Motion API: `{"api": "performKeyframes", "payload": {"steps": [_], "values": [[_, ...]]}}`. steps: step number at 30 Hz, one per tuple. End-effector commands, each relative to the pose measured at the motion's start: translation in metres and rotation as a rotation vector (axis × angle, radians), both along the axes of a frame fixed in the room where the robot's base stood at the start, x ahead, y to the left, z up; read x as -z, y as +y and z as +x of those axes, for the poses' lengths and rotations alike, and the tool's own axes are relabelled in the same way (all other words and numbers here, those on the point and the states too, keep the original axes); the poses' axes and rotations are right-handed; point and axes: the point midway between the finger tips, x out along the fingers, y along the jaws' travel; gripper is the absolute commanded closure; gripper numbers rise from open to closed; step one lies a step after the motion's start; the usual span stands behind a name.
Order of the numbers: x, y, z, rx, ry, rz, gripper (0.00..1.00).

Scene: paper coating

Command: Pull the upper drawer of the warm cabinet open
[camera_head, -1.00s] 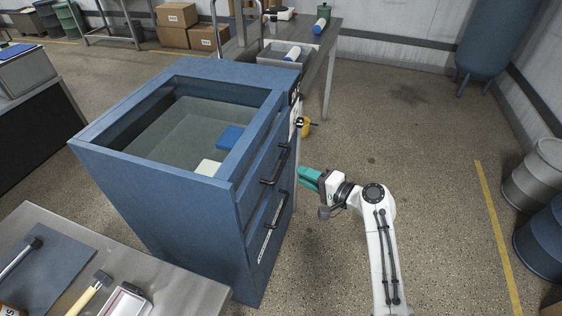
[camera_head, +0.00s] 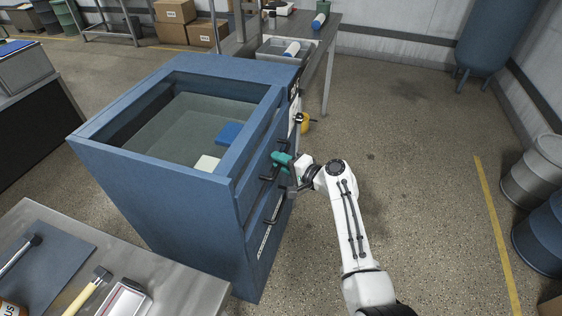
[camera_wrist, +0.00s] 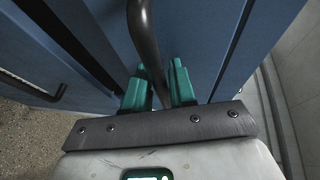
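The blue warm cabinet (camera_head: 160,176) stands in the middle of the head view. Its upper drawer (camera_head: 250,182) looks shut, flush with the front. The upper drawer's dark bar handle (camera_head: 266,178) is partly hidden by my gripper (camera_head: 281,160). In the wrist view the handle (camera_wrist: 145,40) runs down between the two green fingers of my gripper (camera_wrist: 160,72). The fingers stand close on both sides of the bar; I cannot tell whether they press on it. The lower drawer's handle (camera_head: 272,211) is below, and that drawer also looks shut.
A blue block (camera_head: 229,133) and a white block (camera_head: 207,163) show inside the cabinet's top. A steel table (camera_head: 180,270) with tools stands at the front left. The floor (camera_head: 420,170) right of the cabinet is clear up to the barrels (camera_head: 540,175).

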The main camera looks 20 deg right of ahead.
Motion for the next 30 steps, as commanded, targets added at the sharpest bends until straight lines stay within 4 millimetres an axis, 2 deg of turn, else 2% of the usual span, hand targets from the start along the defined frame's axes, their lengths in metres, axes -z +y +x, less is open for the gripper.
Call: {"api": "performKeyframes", "payload": {"steps": [1,8,23,30], "values": [[0.0,0.0,0.0,0.0,0.0,0.0,0.79],[0.0,0.0,0.0,0.0,0.001,-0.001,1.0],[0.001,-0.002,-0.002,0.0,0.001,-0.001,1.0],[0.002,-0.022,-0.016,0.002,0.003,-0.001,1.0]]}}
